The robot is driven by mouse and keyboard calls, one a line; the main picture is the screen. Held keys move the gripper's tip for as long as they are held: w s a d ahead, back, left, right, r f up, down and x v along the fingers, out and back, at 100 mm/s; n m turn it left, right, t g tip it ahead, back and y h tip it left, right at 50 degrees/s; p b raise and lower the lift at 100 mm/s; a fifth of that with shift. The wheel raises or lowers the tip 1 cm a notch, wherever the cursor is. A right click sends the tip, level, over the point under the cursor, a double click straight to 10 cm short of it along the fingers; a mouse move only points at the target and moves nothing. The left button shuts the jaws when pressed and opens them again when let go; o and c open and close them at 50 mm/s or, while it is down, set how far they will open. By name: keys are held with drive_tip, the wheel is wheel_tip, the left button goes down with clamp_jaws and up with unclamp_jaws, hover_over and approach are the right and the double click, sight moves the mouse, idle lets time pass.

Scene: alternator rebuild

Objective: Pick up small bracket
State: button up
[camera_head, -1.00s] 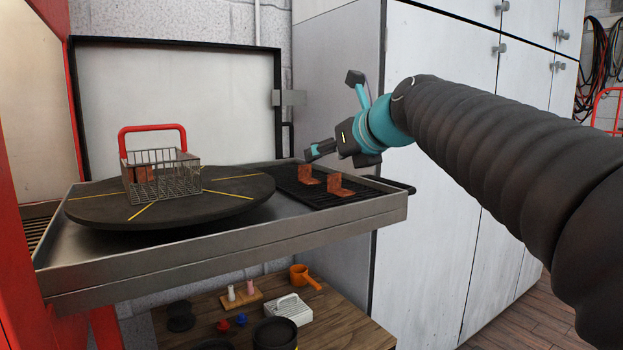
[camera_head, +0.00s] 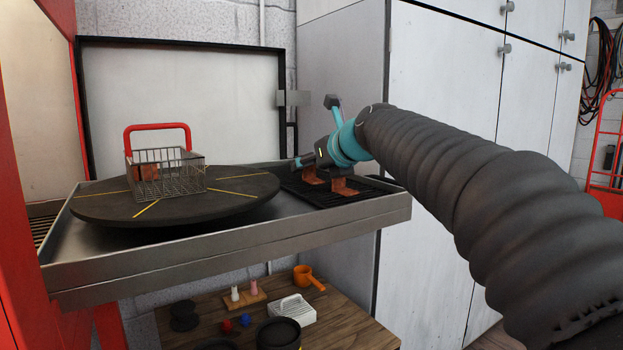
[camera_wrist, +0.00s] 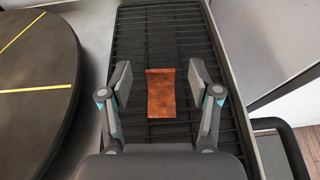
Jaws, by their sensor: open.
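Two rust-brown L-shaped brackets sit on the black grate in the head view: one farther back (camera_head: 312,176), one nearer (camera_head: 343,187). In the wrist view one bracket (camera_wrist: 161,103) lies between the two spread fingers of my gripper (camera_wrist: 160,74), with a gap on each side. The fingers are open and hold nothing. I cannot tell for sure which of the two brackets this is; the other is hidden in the wrist view.
The grate (camera_head: 345,199) lies in a metal tray (camera_head: 240,244) with raised edges. Left of it is a black turntable (camera_head: 105,207) with a red-handled wire basket (camera_head: 180,185) holding a rust-brown piece. A tall cabinet (camera_head: 440,150) stands at the right, and a wooden bench (camera_head: 350,330) is below.

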clamp_jaws()
